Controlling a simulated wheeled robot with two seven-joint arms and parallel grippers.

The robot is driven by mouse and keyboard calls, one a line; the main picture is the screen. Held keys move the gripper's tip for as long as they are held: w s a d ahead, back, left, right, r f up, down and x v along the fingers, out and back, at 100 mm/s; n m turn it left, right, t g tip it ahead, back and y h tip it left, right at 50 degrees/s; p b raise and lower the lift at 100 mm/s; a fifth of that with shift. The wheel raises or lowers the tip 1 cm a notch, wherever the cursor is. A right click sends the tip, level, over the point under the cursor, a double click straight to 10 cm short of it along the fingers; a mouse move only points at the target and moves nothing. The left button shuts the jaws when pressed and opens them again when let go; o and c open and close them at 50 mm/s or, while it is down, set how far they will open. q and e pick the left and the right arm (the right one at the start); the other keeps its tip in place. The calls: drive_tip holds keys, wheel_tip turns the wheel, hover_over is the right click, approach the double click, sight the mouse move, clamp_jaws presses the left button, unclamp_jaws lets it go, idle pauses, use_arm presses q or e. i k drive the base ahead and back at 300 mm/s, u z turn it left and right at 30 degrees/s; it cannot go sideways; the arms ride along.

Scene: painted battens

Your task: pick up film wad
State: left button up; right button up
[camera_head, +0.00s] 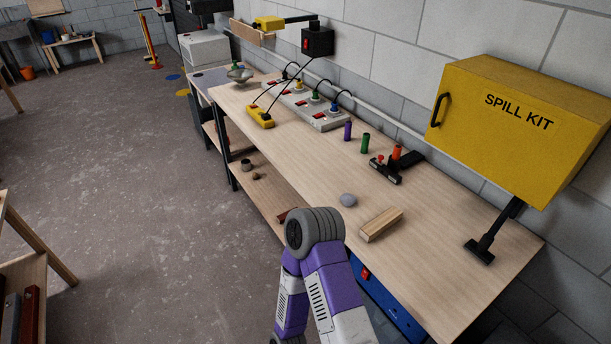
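A small grey rounded lump (348,200), which looks like the film wad, lies on the wooden workbench (440,240) near its front edge. It is just left of and behind a light wooden block (381,225). Nothing touches the lump from what I can see. A purple and white arm link of mine with a grey rounded joint rises from the bottom, in front of the bench edge and close to the lump. Neither of my grippers shows in this view.
Behind the lump stand a purple cylinder (348,131), a green cylinder (365,143) and a black clamp-like tool (386,172) with red parts. Power strips (305,106) lie further left. A yellow spill kit box (515,125) overhangs the right side. The bench's front right is clear.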

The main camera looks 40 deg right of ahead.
sight(348, 200)
drive_tip(key=z, duration=0.65)
drive_tip(key=i, duration=1.5)
drive_tip(key=z, duration=0.9)
